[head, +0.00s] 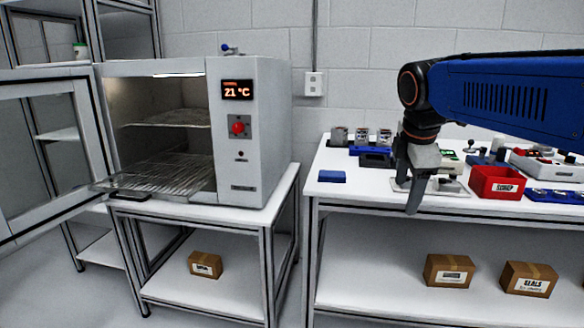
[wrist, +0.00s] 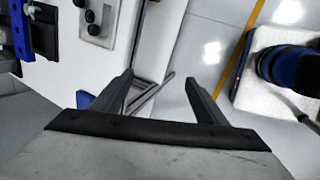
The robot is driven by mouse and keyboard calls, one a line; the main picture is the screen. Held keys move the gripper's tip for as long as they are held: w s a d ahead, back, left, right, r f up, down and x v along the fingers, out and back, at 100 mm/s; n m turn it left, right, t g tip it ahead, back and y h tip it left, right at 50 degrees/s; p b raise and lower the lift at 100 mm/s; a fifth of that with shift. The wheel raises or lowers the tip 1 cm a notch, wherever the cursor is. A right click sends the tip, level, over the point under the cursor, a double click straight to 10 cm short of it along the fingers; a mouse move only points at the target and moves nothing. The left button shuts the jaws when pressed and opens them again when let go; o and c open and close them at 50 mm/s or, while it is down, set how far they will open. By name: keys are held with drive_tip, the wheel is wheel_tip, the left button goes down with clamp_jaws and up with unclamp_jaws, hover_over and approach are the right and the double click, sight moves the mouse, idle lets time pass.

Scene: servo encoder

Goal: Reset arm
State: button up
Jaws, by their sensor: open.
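My gripper (head: 413,190) hangs pointing down at the front edge of the right-hand white table, below my blue arm. In the wrist view its two dark fingers (wrist: 160,90) stand well apart with nothing between them. Under them I see the table's edge and frame and the grey floor. The gripper hides part of a light plate with small fittings on the table behind it.
An oven (head: 262,130) reading 21 °C stands on the left table, its door (head: 45,150) open and a wire rack (head: 160,175) pulled out. A red scrap bin (head: 496,183), a blue block (head: 332,176) and several small parts sit on the right table (head: 335,198). Boxes lie on the lower shelves.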

drive_tip(key=s+d+f+m+y, duration=0.1)
drive_tip(key=s+d+f+m, duration=0.1)
drive_tip(key=s+f+m, duration=1.5)
drive_tip(key=s+f, duration=0.3)
drive_tip(key=s, duration=0.3)
drive_tip(key=shift+d+f+t, duration=0.15)
drive_tip(key=shift+d+t, duration=0.2)
drive_tip(key=shift+t, duration=0.05)
